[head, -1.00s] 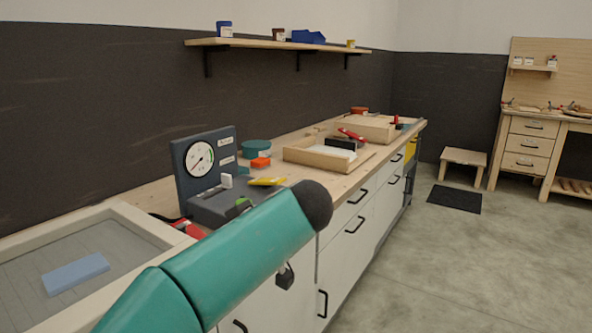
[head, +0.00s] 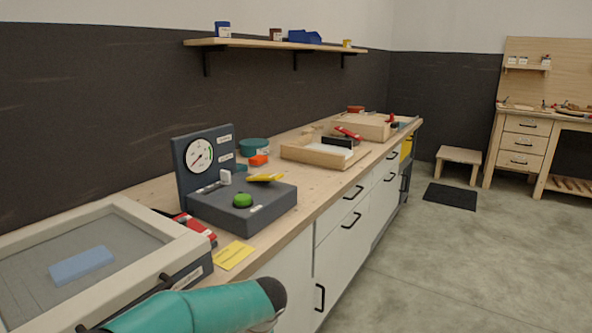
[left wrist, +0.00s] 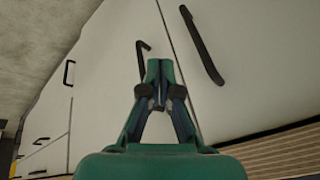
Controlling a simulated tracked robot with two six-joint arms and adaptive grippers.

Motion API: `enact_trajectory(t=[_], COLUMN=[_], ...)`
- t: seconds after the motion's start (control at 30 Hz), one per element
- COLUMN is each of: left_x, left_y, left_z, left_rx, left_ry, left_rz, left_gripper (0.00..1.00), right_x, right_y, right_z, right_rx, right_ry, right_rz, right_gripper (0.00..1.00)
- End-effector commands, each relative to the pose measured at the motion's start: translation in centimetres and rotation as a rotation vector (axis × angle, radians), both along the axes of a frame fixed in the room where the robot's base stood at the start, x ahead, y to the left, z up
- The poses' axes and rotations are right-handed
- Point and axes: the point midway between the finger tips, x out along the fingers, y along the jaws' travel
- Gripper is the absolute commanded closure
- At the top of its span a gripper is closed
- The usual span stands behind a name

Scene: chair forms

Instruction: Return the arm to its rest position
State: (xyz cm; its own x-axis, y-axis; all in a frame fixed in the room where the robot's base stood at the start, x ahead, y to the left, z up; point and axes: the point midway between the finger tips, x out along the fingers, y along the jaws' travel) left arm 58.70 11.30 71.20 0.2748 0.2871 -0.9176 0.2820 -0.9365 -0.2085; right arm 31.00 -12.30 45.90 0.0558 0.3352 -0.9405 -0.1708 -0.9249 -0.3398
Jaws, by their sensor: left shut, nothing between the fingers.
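My left arm shows as a teal link at the bottom of the head view, below the front edge of the workbench (head: 290,214). Its gripper is out of the head view. In the left wrist view my left gripper (left wrist: 157,104) is shut and empty, with its fingertips together. It is in front of the white cabinet fronts (left wrist: 245,85), near black bar handles (left wrist: 202,45). My right gripper is in neither view.
A dark gauge device (head: 247,207) with a green button stands on the bench. A framed tray (head: 190,243) with a blue block (head: 82,265) is at the lower left. A yellow card (head: 233,255) lies by the bench edge. Open floor (head: 450,270) is at right.

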Motion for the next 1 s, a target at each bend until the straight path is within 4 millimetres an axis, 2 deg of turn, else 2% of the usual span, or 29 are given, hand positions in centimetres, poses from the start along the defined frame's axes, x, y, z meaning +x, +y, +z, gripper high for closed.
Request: enact_trajectory(t=[0.03, 0.1, 0.17, 0.2, 0.3, 0.4, 0.6, 0.73, 0.77, 0.8, 1.0], left_x=[-1.7, -4.4, -7.1, -9.1, -14.4, -18.4, -24.6, -28.1, -28.6, -27.9, -27.8], left_y=[0.1, -0.4, -0.9, -1.2, -1.7, -1.8, -0.5, 0.9, 1.2, 1.1, 1.0], left_z=[-4.0, -8.7, -12.4, -14.7, -19.3, -21.9, -24.5, -25.2, -24.9, -23.0, -18.6], left_rx=[-0.051, -0.148, -0.242, -0.311, -0.472, -0.576, -0.643, -0.626, -0.619, -0.619, -0.620], left_ry=[0.081, 0.171, 0.234, 0.268, 0.311, 0.303, 0.258, 0.236, 0.231, 0.224, 0.223], left_rz=[-0.051, -0.125, -0.176, -0.201, -0.230, -0.221, -0.162, -0.124, -0.120, -0.128, -0.130], left_gripper=[1.00, 1.00, 1.00, 1.00, 1.00, 1.00, 1.00, 1.00, 1.00, 1.00, 1.00], right_x=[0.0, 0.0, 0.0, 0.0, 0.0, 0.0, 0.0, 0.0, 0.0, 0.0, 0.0], right_y=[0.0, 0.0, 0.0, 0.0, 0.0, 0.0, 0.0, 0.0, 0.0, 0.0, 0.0], right_z=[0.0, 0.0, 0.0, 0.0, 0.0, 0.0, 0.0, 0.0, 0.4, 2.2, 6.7], right_rx=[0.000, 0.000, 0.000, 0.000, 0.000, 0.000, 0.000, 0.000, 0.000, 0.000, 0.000], right_ry=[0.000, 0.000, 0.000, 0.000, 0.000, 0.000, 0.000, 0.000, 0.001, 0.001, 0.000], right_rz=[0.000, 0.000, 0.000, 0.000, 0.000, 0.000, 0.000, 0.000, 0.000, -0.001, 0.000], right_gripper=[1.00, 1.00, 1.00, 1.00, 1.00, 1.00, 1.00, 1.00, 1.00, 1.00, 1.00])
